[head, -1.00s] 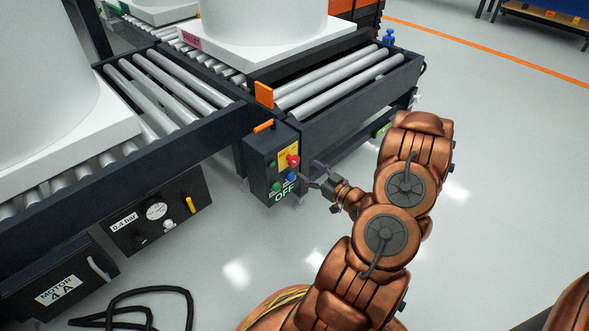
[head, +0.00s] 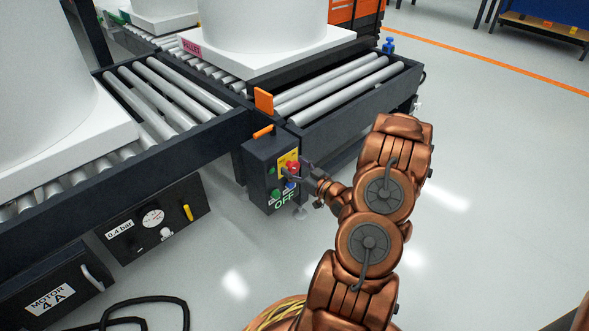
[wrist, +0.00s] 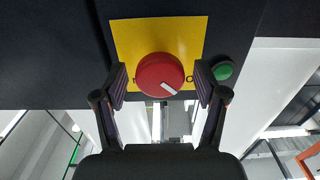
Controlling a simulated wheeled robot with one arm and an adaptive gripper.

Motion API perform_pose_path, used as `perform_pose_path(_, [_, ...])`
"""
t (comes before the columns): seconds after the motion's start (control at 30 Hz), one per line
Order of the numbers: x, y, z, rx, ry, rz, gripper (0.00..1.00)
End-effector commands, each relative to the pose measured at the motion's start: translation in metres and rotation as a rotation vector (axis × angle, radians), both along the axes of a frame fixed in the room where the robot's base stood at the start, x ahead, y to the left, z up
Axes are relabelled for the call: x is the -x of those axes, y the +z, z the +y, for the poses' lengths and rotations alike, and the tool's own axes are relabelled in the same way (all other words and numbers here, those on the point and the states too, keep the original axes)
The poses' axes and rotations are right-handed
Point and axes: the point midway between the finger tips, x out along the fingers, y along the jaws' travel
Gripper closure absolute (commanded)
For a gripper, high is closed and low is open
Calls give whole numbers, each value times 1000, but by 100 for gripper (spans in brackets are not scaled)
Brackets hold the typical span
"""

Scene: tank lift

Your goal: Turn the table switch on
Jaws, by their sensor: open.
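The table switch is a red round knob (wrist: 160,74) on a yellow plate (wrist: 128,42). A white pointer line on the knob slants toward the lower right in the wrist view, with small marks on the plate at either side. In the head view the knob (head: 292,167) sits on the dark control box (head: 258,165), above green OFF lettering (head: 284,199). My gripper (wrist: 161,83) is open, its two fingers on either side of the knob. Whether they touch it is unclear. In the head view my gripper (head: 301,171) is at the box's front face and partly covers it.
A green button (wrist: 222,70) lies right of the plate in the wrist view. A blue button (head: 291,185) shows below the knob. Roller conveyors (head: 340,85) with white loads stand behind the box. A black cable (head: 140,312) lies on the floor. Open floor lies to the right.

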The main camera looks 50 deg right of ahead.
Motion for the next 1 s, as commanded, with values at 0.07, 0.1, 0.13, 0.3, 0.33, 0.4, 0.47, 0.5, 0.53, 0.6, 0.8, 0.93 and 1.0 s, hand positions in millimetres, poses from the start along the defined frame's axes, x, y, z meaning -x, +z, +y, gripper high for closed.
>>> perform_pose_path(0.07, [-2, 0, 0, 0, 1, 0, 28])
perform_pose_path(0.1, [-2, 0, 0, 0, 1, 0, 28])
perform_pose_path(0.13, [-2, 0, 0, 0, 1, 1, 28])
perform_pose_path(0.3, [-2, 0, 0, -1, 0, 1, 28])
perform_pose_path(0.33, [-2, 0, 0, -1, 0, 1, 28])
perform_pose_path(0.4, [-2, 0, 0, -1, 0, 1, 36])
perform_pose_path(0.47, [-2, 0, 0, -1, 0, 1, 42])
perform_pose_path(0.5, [-2, 0, 0, -1, 0, 1, 46])
perform_pose_path(0.53, [-2, 0, 0, -1, 0, 1, 49])
perform_pose_path(0.6, [-2, 0, 0, -1, 0, 1, 56])
perform_pose_path(0.8, [-2, 0, 0, -1, 1, 1, 77])
perform_pose_path(0.93, [-2, 0, 1, -1, 1, 1, 89])
perform_pose_path(1.0, [-2, 0, 1, -2, 1, 1, 89])
